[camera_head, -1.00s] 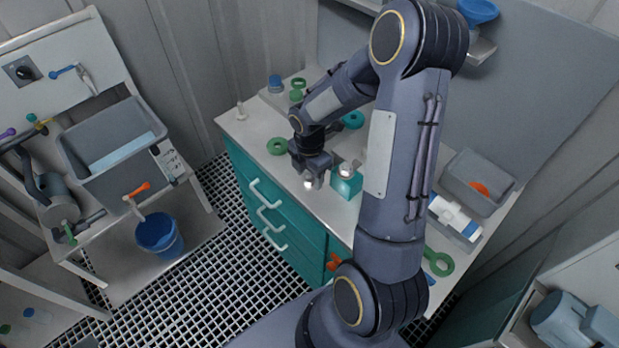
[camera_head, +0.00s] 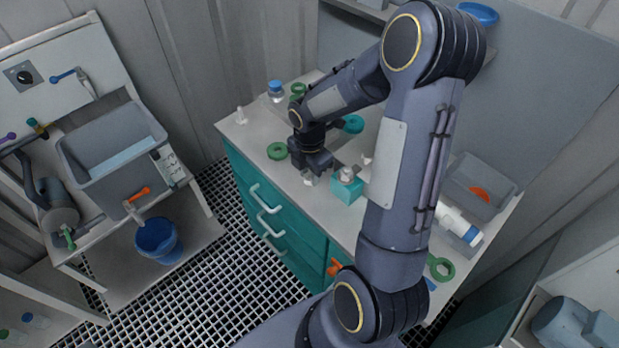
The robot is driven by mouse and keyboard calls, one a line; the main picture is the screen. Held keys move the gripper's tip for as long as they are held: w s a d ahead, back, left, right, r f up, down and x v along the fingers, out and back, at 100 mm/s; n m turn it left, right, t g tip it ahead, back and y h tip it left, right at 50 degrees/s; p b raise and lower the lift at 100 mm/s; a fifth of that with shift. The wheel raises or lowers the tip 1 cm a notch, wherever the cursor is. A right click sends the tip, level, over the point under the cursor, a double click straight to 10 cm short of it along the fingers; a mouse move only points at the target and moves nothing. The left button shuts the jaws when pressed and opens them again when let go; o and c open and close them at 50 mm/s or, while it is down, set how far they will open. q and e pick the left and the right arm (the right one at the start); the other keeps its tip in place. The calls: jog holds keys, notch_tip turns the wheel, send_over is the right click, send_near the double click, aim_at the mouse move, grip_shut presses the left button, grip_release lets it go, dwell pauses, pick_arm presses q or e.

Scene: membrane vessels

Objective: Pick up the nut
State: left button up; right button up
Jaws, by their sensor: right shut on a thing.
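My right gripper (camera_head: 310,178) points down over the bench's front part, just left of a teal block (camera_head: 347,190). Its jaws are shut on a small pale grey piece, which I take to be the nut; the fingers mostly hide it and its shape is not clear. A small grey-white piece (camera_head: 347,174) sits on top of the teal block. A green ring (camera_head: 278,151) lies on the bench left of the gripper, apart from it. My left gripper is not in view.
The bench (camera_head: 243,133) also bears a blue-capped bottle (camera_head: 276,91), a teal ring (camera_head: 352,124), a green ring (camera_head: 440,268), a white cylinder (camera_head: 457,222) and a grey bin (camera_head: 497,205). My right arm hides part of it. A sink (camera_head: 110,150) stands at left.

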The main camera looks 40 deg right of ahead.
jog(key=s+a+r+b, duration=0.1)
jog(key=s+a+r, duration=0.1)
jog(key=s+r, duration=0.3)
jog(key=s+a+r+b, duration=0.1)
jog(key=s+a+r, duration=0.2)
jog(key=s+r, duration=0.2)
jog(key=s, duration=0.3)
jog(key=shift+a+r, duration=0.25)
jog(key=shift+w, duration=0.15)
